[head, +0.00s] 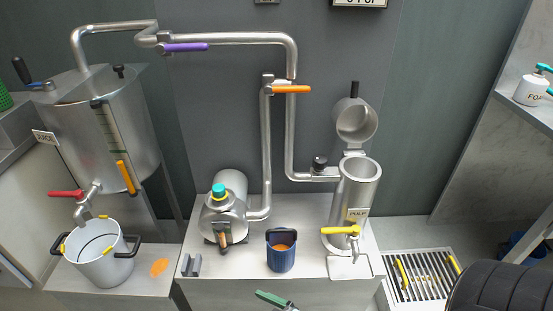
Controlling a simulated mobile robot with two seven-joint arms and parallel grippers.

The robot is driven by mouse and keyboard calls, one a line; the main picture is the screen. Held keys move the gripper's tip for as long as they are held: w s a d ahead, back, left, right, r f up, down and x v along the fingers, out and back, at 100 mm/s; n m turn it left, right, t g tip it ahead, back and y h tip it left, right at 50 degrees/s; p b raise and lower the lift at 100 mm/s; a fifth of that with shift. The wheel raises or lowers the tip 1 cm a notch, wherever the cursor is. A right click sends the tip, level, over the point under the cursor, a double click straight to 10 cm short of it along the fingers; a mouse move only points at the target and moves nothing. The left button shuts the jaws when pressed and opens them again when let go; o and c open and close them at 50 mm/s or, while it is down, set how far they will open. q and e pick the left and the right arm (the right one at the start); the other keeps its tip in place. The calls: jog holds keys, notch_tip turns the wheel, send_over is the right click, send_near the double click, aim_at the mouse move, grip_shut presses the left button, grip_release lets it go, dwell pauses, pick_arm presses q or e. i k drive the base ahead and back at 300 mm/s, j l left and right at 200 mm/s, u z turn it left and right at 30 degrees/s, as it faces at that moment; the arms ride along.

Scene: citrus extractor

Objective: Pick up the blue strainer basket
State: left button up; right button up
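A small blue basket (281,262) with a dark rim stands upright on the metal bench (312,268), between the horizontal steel cylinder and the upright pulp cylinder. Something orange shows inside it, and I cannot tell whether it is contents or the basket's floor. Any strainer holes are too small to see. No gripper of mine is clearly in view, and nothing touches the basket. A green and grey piece shows at the bottom edge, cut off, and I cannot tell what it is.
The steel cylinder (226,215) and the pulp cylinder (354,215) with its yellow-handled tap flank the basket. A small grey bracket (191,265) stands at the bench's left. A white two-handled pot (98,262) is further left. A slatted grate (425,276) lies right.

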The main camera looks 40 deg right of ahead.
aim_at(281, 241)
jog(key=z, duration=1.15)
jog(key=u, duration=1.35)
jog(key=z, duration=0.85)
